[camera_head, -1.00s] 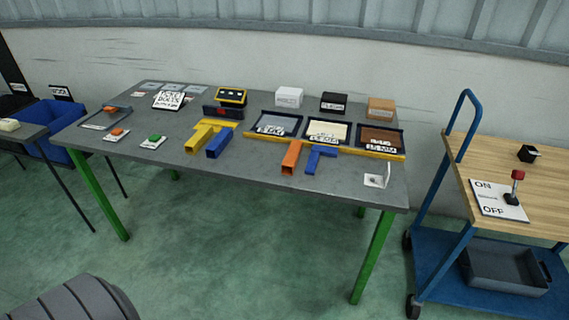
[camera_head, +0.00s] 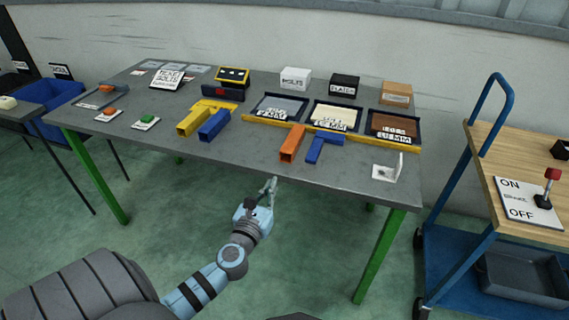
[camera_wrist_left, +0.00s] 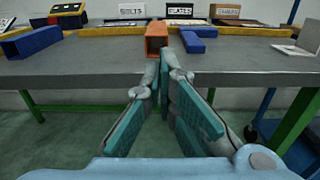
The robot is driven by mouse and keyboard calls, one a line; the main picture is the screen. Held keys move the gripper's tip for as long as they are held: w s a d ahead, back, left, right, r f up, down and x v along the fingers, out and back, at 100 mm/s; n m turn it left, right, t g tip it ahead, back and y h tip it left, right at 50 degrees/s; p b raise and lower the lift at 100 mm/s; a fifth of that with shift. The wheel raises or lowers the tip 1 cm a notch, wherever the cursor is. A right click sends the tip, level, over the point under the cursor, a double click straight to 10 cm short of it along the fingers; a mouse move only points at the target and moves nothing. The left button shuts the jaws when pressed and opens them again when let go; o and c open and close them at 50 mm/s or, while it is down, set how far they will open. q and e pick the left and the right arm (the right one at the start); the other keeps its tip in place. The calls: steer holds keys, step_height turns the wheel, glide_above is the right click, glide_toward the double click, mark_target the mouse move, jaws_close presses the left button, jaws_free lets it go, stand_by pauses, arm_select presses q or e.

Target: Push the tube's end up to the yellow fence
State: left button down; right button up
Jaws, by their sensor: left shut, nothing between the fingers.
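An orange square tube (camera_head: 291,146) lies on the grey table with its open near end toward me and its far end at or close to the yellow fence (camera_head: 398,148); I cannot tell whether they touch. The tube also shows in the left wrist view (camera_wrist_left: 156,36), just beyond the fingertips, with the fence (camera_wrist_left: 115,31) behind it. My left gripper (camera_head: 271,186) is shut and empty at the table's front edge, apart from the tube in the head view. Its fingertips (camera_wrist_left: 166,62) point toward the tube's open end. My right gripper is not in view.
A blue T-shaped piece (camera_head: 324,148) lies right of the orange tube. A yellow piece (camera_head: 192,124) and a blue tube (camera_head: 213,125) lie to the left. Labelled trays (camera_head: 335,117) stand behind the fence. A white bracket (camera_head: 385,173) stands at the right edge.

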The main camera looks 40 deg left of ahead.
mark_target(287, 155)
arm_select(q)
steer(key=b+x, duration=0.1)
steer(key=x, duration=1)
steer(key=shift+w, duration=0.15)
steer(key=shift+b, duration=0.3)
